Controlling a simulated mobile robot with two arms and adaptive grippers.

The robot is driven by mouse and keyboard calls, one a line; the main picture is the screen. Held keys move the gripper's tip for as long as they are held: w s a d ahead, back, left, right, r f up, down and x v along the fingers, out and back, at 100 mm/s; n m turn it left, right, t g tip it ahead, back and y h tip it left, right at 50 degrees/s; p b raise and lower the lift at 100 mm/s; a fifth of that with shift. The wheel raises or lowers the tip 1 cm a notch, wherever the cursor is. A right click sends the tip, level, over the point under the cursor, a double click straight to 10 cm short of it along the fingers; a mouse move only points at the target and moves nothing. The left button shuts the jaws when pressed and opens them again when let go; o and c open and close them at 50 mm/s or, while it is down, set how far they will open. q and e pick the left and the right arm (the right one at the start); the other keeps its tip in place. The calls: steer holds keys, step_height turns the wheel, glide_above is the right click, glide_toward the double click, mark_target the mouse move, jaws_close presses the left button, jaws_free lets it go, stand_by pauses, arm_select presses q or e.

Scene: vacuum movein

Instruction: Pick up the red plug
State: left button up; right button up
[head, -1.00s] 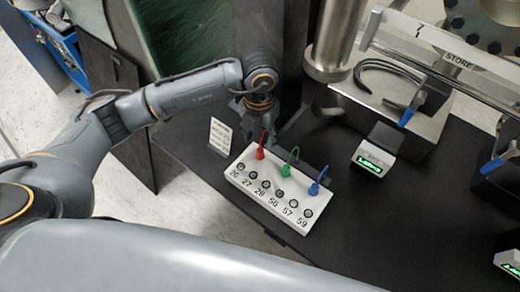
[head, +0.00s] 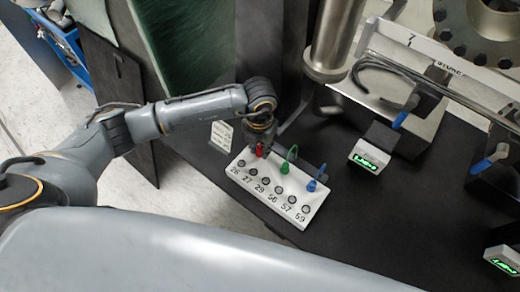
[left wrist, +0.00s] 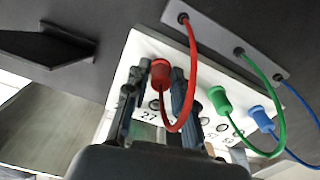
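The red plug (left wrist: 160,75) stands on the white socket board (head: 235,166), with a red cable curving from its top in the left wrist view. In the head view the red plug (head: 261,152) shows just below my left gripper (head: 261,147), partly hidden by it. In the left wrist view the dark fingers of my left gripper (left wrist: 161,80) are apart, on either side of the red plug, with gaps visible. They do not look closed on it. My right gripper is in neither view.
A green plug (head: 285,168) and a blue plug (head: 312,185) stand beside the red one, with cables to a grey strip (left wrist: 235,50). A small label card (head: 221,135) stands left of the board. A digital display (head: 370,158) sits to the right on the black table.

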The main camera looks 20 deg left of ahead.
arm_select(q)
jaws_close()
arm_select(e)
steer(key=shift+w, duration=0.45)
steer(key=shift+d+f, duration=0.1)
